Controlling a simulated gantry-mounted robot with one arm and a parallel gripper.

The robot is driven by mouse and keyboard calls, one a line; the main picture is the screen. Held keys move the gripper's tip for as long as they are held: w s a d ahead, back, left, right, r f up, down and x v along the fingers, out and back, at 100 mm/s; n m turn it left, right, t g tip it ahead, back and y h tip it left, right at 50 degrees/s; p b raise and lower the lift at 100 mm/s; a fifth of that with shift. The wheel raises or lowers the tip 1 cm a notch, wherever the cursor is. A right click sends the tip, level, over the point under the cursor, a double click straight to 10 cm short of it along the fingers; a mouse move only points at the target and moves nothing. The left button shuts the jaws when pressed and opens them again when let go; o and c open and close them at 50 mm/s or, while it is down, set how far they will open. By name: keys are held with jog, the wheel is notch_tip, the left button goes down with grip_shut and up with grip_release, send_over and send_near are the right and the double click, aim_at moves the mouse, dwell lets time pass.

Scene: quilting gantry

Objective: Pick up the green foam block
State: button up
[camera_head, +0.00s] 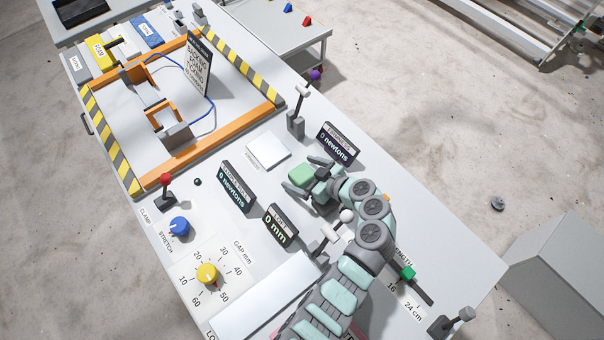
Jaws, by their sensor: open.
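The green foam block (302,174) is a small pale green block on the white table top, near the front edge of a square white pad. My gripper (304,176) is at the block with its jaws open. One dark finger shows on the block's lower left side and the other on its upper right side, so the block appears to lie between them. I cannot tell whether either finger touches it. The gripper's palm hides the block's right end.
A white pad (268,151) lies just beyond the block. Upright displays stand close by: one at the right (338,143), two at the left (237,187) and (281,226). A lever (297,118) stands behind. An orange frame (222,130) fills the far table.

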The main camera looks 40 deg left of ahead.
jog(key=shift+c, duration=0.4)
jog(key=c, duration=1.4)
